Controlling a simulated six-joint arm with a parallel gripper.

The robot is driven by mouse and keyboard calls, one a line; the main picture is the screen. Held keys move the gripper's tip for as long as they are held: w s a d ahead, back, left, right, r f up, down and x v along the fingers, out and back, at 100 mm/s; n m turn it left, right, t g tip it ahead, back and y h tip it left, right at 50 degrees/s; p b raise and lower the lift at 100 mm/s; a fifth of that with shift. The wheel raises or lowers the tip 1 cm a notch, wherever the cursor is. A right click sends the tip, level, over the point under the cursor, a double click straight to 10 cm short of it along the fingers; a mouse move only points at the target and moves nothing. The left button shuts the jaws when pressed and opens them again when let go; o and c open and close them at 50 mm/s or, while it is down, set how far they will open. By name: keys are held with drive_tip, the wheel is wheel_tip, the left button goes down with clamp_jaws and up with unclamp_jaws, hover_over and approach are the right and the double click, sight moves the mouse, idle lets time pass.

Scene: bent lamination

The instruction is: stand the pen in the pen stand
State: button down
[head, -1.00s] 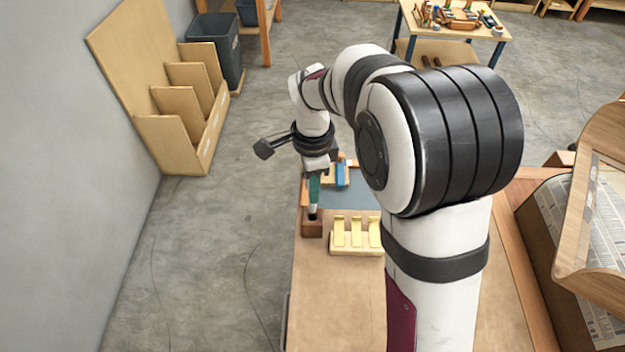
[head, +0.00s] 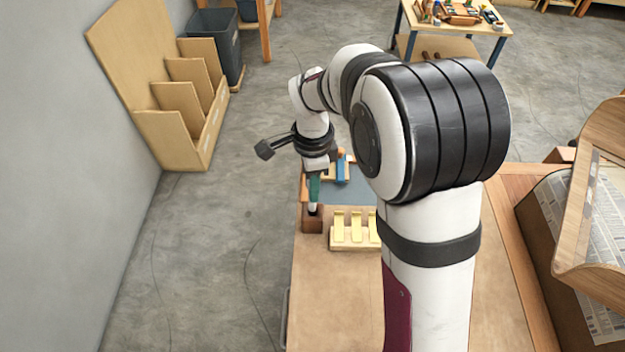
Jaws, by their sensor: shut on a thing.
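The pen (head: 314,189) has a green body and a pale lower part with a dark end. It is upright, hanging below my gripper (head: 317,168), which is shut on its upper part. The pen stand (head: 312,226) is a small brown wooden block at the left edge of the table. The pen's lower end is at the top of the stand in the head view. I cannot tell whether the tip is inside the stand's hole or just above it.
A blue-grey mat (head: 350,192) and a blue block (head: 343,171) lie behind. The near tabletop (head: 335,290) is clear.

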drive_tip(key=shift+f, duration=2.15)
drive_tip(key=shift+f, duration=0.6)
idle(0.7)
drive_tip(key=shift+c, duration=2.3)
unclamp_jaws()
drive_tip(key=shift+r, duration=3)
